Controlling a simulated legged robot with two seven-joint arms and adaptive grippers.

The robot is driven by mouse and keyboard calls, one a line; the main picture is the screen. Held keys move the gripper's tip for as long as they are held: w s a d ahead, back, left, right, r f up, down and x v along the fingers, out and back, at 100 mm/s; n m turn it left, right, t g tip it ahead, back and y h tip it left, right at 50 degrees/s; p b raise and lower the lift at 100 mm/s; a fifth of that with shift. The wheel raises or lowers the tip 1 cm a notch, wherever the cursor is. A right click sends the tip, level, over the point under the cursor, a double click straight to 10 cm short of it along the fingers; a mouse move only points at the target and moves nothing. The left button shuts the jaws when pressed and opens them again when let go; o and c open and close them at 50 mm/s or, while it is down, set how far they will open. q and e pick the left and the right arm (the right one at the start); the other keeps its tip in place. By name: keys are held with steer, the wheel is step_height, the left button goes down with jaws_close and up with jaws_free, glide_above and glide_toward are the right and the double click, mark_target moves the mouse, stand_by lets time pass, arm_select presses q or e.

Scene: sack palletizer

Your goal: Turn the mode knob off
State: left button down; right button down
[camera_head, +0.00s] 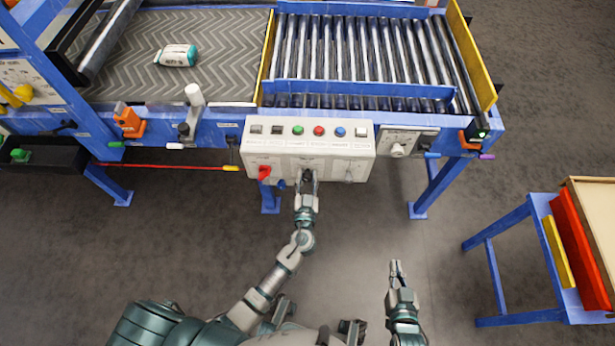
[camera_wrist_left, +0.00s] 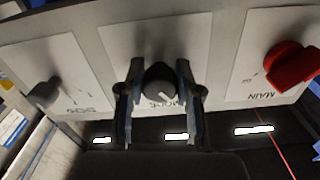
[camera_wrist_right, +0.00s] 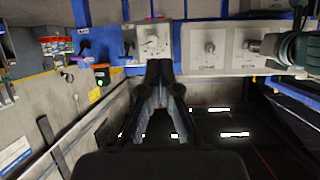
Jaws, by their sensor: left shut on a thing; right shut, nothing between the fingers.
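The black mode knob (camera_wrist_left: 160,80) sits on the "MODE" plate of the white control box (camera_head: 308,147). In the left wrist view its white mark points to the lower right. My left gripper (camera_head: 307,180) is at the front of the box, with one finger on each side of the knob, shut on it. In the head view the gripper mostly hides the knob. My right gripper (camera_head: 396,267) is shut and empty, below and to the right of the box, apart from everything.
A red main knob (camera_head: 264,172) and another dark knob (camera_wrist_left: 45,91) flank the mode knob. Several push buttons line the box top. Above is a conveyor with a roller bed (camera_head: 375,60) and a small sack (camera_head: 176,56). A blue-framed stand (camera_head: 515,217) is right; open floor lies between.

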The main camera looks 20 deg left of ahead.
arm_select(q)
steer(key=shift+m, duration=0.9)
steer(key=shift+m+b, duration=0.35)
steer(key=shift+m, duration=2.25)
arm_select(e)
steer(key=shift+w+a+r+t+y, duration=0.15)
steer(key=shift+w+a+r+t, duration=0.1)
steer(key=shift+w+r+t, duration=0.25)
steer(key=shift+w+a+r+t+y, duration=0.15)
steer(key=shift+w+a+r+t, duration=0.1)
steer(key=shift+r+t, duration=0.45)
arm_select(q)
steer(key=c, duration=1)
jaws_free()
steer(key=shift+o, duration=1.2)
steer(key=shift+w, duration=0.1)
arm_select(e)
steer(key=shift+w+d, duration=0.1)
steer(key=shift+d, duration=0.05)
